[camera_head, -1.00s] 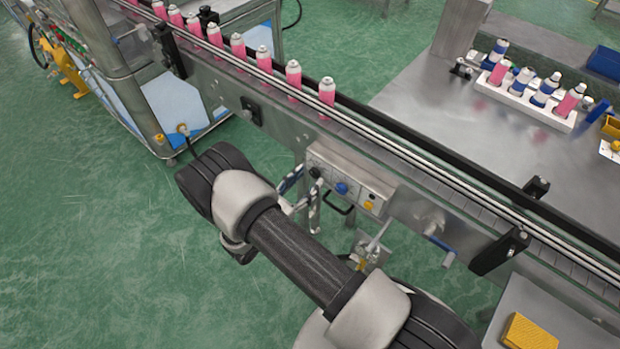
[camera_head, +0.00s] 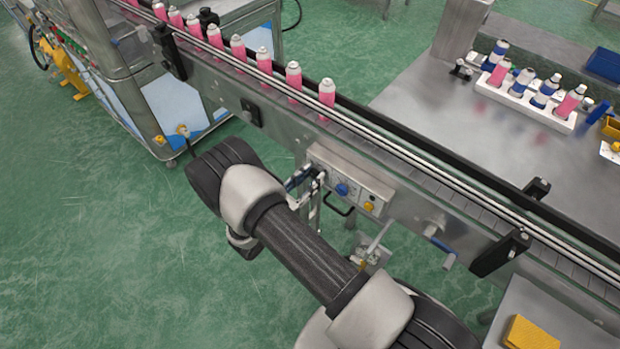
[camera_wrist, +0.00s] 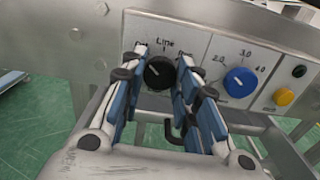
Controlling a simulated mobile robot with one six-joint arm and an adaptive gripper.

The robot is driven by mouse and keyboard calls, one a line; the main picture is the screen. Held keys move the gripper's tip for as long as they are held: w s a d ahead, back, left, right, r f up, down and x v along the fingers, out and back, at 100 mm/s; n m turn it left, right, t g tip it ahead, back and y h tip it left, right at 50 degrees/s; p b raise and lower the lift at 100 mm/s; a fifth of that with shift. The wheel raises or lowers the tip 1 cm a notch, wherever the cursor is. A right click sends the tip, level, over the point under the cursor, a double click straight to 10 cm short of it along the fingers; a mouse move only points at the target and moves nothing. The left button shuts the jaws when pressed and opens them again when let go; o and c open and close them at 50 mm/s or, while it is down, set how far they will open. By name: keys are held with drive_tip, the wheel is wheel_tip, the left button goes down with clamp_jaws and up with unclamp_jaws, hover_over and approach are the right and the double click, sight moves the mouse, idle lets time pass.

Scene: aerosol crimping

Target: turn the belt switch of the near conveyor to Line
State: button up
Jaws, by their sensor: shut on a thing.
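The belt switch is a black round knob (camera_wrist: 158,73) on the left of the control panel (camera_wrist: 210,50) of the near conveyor. The word "Line" stands above the knob; the labels on either side are partly hidden by my fingers. A small pale mark shows on the knob, but I cannot tell clearly which label it points to. My gripper (camera_wrist: 161,72) has one finger on each side of the knob and is shut on it. In the head view my gripper (camera_head: 307,180) is at the left end of the panel, and the knob is mostly hidden.
A blue dial (camera_wrist: 240,82) with numbers, a yellow button (camera_wrist: 284,97) and a dark green button (camera_wrist: 299,71) sit right of the switch. A black handle (camera_head: 338,208) hangs below the panel. Pink cans (camera_head: 327,93) stand on the conveyor (camera_head: 400,150) above.

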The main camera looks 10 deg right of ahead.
drive_tip(key=shift+c, duration=1.3)
drive_tip(key=shift+m, duration=0.3)
drive_tip(key=m+b, duration=0.2)
drive_tip(key=m, duration=0.2)
drive_tip(key=shift+f+m, duration=0.1)
drive_tip(key=shift+m, duration=0.2)
drive_tip(key=m+b, duration=0.2)
drive_tip(key=m, duration=0.2)
drive_tip(key=shift+m, duration=0.3)
drive_tip(key=o, duration=1.1)
drive_tip(key=shift+c, duration=0.2)
